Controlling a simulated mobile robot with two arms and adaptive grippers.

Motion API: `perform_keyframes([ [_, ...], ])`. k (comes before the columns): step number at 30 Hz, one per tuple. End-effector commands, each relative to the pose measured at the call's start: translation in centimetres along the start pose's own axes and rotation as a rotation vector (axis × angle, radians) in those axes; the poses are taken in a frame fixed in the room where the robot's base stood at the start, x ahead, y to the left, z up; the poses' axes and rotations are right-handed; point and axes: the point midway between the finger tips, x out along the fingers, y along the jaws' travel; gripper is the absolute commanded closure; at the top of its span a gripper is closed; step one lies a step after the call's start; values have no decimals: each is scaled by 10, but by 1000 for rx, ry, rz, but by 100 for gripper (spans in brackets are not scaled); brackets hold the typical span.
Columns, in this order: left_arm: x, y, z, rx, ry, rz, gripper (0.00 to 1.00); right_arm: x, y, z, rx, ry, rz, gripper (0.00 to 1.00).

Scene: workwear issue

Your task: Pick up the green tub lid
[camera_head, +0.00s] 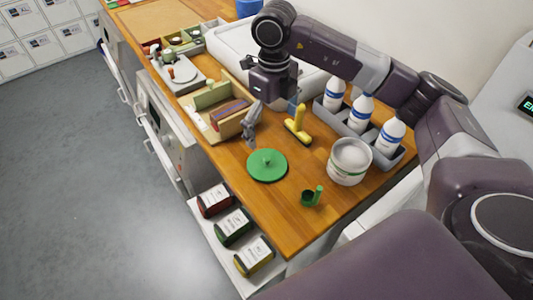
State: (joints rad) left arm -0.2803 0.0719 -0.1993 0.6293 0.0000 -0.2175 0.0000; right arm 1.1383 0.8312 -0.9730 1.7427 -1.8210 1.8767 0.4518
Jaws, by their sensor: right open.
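The green tub lid (267,166) lies flat on the wooden counter, a round disc with a small knob in its middle. My right gripper (251,126) is open just above and behind the lid, with its fingers apart from the knob. The arm reaches in from the right, over the bottles. A white tub (349,161) stands on the counter to the right of the lid. My left gripper is not in view.
A yellow-handled brush (298,126) lies right of the gripper. A green cup-like item (312,197) stands nearer the front. A grey tray with white bottles (361,112) is at the right. A wooden box (201,121) is at the left. The counter (285,225) is bare in front of the lid.

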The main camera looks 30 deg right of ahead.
Motion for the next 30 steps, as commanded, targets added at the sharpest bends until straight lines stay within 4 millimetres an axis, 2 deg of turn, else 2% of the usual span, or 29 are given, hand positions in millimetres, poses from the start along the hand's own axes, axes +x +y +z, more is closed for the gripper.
perform_keyframes([
  [1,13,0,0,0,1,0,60,13,0,0,-1,0,1,0],
  [5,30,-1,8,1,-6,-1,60,30,1,0,-2,0,1,0],
  [10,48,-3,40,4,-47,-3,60,50,1,0,-2,-1,2,0],
  [14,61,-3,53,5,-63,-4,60,64,1,0,-2,-1,2,0],
  [16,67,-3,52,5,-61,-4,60,71,1,0,-2,-1,2,0],
  [20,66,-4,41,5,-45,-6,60,78,1,0,-1,2,3,0],
  [25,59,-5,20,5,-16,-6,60,96,2,0,-1,3,3,0],
  [30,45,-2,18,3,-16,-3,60,116,4,3,-1,4,4,0],
])
